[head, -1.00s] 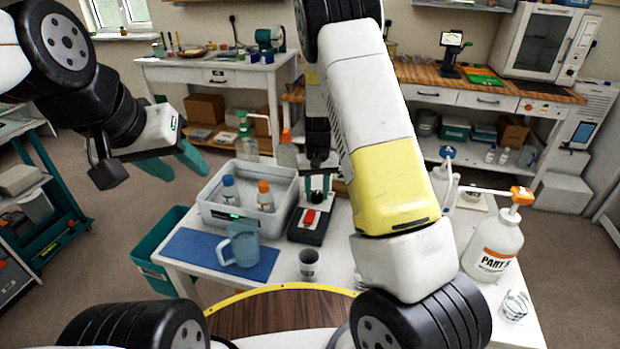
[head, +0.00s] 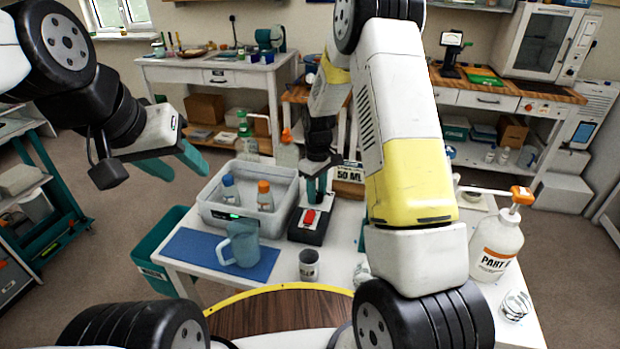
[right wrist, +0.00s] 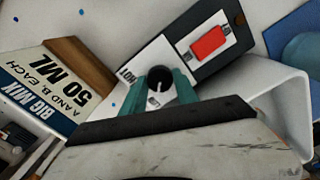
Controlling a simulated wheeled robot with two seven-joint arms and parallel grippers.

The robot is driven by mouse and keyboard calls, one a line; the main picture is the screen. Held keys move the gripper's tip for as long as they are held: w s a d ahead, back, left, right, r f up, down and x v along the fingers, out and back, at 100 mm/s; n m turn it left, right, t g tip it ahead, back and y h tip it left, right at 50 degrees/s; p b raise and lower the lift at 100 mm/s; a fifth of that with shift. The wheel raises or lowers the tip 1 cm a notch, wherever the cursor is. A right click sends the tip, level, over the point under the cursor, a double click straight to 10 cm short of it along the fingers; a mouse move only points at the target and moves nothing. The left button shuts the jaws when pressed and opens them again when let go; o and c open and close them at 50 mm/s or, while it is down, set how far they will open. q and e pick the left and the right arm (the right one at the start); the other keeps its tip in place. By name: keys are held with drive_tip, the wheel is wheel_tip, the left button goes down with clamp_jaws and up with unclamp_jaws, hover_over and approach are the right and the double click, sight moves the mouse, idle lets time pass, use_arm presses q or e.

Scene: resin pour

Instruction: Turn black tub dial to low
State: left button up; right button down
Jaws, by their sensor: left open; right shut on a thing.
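A black box (head: 306,234) with a red switch (head: 308,217) stands on the white table beside the grey tub (head: 240,215). In the right wrist view its pale plate carries a round black dial (right wrist: 160,76) with a light mark and the word HOT beside it. My right gripper (head: 317,186) points down at the box's far end; its teal fingers (right wrist: 158,92) are shut on the dial, one on each side. I cannot read the dial's setting surely. My left gripper (head: 186,158) is open and empty, well left of the tub.
The tub holds bottles with blue and orange caps. A blue jug (head: 240,246) stands on a blue mat (head: 192,252), and a cup (head: 309,265) stands near the front. A 50 ML sign (right wrist: 50,85) is close to my right gripper. A PART bottle (head: 497,243) is at right.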

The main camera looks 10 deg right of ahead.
sight(317, 195)
drive_tip(key=shift+n, duration=0.6)
drive_tip(key=c, duration=0.9)
unclamp_jaws()
drive_tip(key=shift+c, duration=0.2)
drive_tip(key=shift+r, duration=0.1)
wheel_tip(317, 195, up, 7)
drive_tip(key=shift+r, duration=0.35)
